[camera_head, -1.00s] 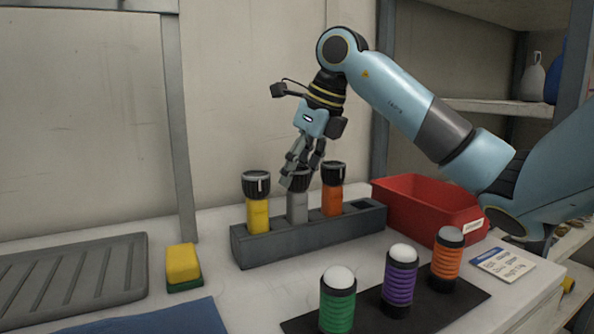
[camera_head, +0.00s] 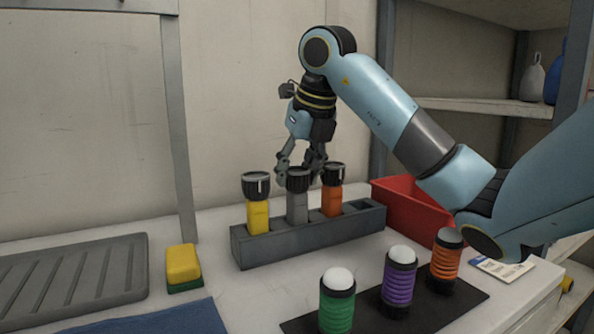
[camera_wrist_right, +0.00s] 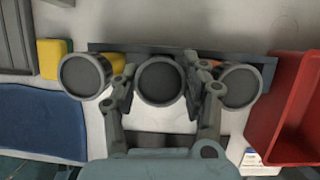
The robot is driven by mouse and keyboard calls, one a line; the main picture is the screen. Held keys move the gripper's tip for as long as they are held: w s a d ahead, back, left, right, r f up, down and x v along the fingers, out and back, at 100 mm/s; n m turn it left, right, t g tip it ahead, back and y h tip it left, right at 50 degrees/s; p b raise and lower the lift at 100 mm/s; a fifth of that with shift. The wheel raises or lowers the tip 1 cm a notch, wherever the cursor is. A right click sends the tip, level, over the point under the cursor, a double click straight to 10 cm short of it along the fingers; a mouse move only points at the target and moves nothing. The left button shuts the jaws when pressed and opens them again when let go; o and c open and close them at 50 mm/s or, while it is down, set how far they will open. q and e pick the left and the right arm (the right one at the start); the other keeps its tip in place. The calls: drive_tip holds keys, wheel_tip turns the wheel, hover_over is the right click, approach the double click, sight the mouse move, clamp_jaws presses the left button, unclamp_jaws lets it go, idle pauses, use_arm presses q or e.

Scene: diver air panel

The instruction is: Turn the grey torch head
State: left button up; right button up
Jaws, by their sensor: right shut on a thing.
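The grey torch (camera_head: 297,207) stands upright in the middle of the dark grey rack (camera_head: 270,251), between a yellow torch (camera_head: 257,216) and an orange torch (camera_head: 332,201). Its dark ribbed head (camera_head: 299,181) faces up. My right gripper (camera_head: 300,172) comes from above and is shut on the grey torch head. In the right wrist view the fingers press on both sides of the round head (camera_wrist_right: 160,82), with the neighbouring heads (camera_wrist_right: 85,75) close outside them. The torch body below is hidden there. My left gripper is not in view.
A red bin (camera_head: 405,208) stands right of the rack. Green (camera_head: 337,305), purple (camera_head: 398,283) and orange (camera_head: 445,262) lamps stand on a black mat in front. A sponge (camera_head: 183,267), a ridged grey tray (camera_head: 70,278) and a blue cloth (camera_head: 160,318) lie left.

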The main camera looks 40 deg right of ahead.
drive_tip(key=o, duration=1.2)
drive_tip(key=shift+c, duration=0.2)
